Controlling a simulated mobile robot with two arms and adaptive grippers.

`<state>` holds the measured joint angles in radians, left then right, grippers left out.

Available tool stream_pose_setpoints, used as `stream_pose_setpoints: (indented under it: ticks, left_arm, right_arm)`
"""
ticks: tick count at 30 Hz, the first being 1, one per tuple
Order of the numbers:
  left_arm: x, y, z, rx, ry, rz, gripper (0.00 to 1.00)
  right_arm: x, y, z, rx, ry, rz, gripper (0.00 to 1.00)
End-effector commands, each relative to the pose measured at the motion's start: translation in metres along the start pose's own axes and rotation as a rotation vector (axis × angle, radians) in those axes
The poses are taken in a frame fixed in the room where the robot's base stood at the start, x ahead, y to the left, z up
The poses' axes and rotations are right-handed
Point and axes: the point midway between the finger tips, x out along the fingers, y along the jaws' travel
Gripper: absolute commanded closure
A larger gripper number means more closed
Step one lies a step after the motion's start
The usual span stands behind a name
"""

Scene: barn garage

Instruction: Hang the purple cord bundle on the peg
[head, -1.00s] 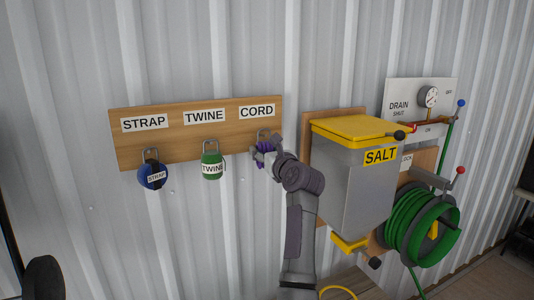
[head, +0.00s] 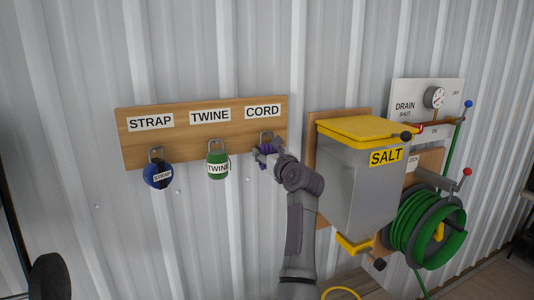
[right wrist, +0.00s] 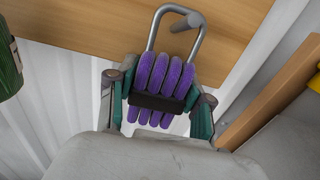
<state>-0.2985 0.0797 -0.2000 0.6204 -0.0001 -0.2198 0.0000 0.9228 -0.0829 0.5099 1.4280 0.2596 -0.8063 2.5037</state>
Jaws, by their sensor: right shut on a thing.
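The purple cord bundle (right wrist: 160,82) is bound by a black band and has a grey metal loop on top. In the head view the bundle (head: 266,150) is below the CORD label (head: 263,112), partly hidden by my right gripper (head: 268,158). My right gripper (right wrist: 158,104) is shut on the bundle, one finger on each side. The grey peg (right wrist: 184,22) under that label shows within the loop's outline and crosses its upper right corner. The loop appears to be around the peg; whether it bears on it I cannot tell. My left gripper is not in view.
The wooden board (head: 190,140) also holds a blue STRAP bundle (head: 157,176) and a green TWINE bundle (head: 218,166) to the left. Close on the right are the SALT bin (head: 355,180) and a green hose reel (head: 428,230).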

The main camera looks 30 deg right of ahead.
Motion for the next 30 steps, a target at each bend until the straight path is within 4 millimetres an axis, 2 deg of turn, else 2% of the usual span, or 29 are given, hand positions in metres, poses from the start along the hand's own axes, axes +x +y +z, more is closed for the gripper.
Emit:
stream_pose_setpoints:
  ticks: [5, 6, 11, 23, 26, 30]
  left_arm:
    - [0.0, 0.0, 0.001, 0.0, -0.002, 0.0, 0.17]
    - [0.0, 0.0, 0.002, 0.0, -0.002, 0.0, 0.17]
    - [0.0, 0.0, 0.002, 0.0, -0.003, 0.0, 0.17]
    - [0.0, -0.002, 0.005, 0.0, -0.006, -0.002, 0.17]
    - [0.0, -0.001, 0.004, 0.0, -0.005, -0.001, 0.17]
    - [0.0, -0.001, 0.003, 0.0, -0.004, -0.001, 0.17]
  right_arm:
    - [0.0, 0.0, 0.001, 0.0, -0.001, 0.0, 0.87]
    - [0.0, 0.0, 0.001, 0.0, -0.001, 0.0, 0.46]
    - [0.0, 0.0, 0.001, 0.0, -0.001, 0.0, 0.2]
    - [-0.004, 0.0, 0.0, 0.0, 0.0, 0.0, 0.2]
    - [-0.014, 0.0, -0.001, 0.001, 0.0, -0.001, 0.2]
    - [-0.038, 0.0, -0.001, 0.001, -0.001, -0.002, 0.2]
